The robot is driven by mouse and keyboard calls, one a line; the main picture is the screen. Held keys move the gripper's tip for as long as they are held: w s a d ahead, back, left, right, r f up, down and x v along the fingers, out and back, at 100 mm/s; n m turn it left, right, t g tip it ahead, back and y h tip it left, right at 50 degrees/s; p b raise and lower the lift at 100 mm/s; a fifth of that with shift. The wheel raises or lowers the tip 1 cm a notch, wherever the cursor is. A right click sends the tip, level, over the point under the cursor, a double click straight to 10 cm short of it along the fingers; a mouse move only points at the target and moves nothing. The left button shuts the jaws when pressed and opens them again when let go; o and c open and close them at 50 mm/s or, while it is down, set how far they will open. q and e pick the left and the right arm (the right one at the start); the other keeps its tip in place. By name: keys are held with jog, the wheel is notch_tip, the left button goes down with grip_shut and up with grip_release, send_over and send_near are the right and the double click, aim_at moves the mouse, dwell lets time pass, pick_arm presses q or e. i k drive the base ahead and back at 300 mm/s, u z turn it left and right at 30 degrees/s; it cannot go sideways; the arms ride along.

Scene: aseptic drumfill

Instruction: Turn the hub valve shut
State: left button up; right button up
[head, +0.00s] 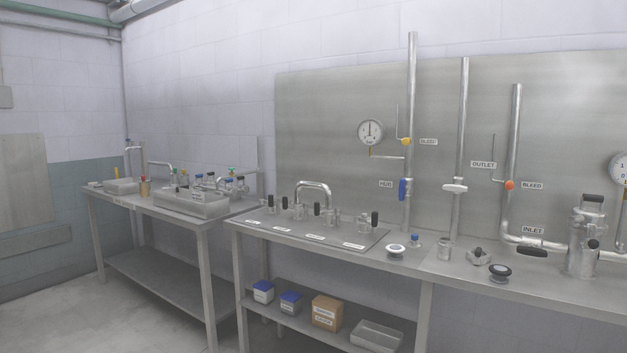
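The hub valve's blue handle (403,189) is on a tall vertical steel pipe (412,100) at the back panel. It stands upright, roughly in line with the pipe. A small label (386,183) reading HUB sits just left of it. Above it on the same pipe is a yellow bleed knob (406,141) with a BLEED label, and a round gauge (370,132) is to its left. Neither of my grippers is in view.
A steel bench (340,256) carries a plate with several black-handled valves (375,220). Beside the hub pipe are a white valve handle (455,188) and an orange bleed knob (509,185). A steel canister (583,240) stands at right. Bench top before the hub pipe holds small fittings (396,249).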

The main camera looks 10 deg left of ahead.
aim_at(402, 187)
jog(key=u, duration=0.85)
jog(key=i, duration=2.75)
jog(key=z, duration=1.05)
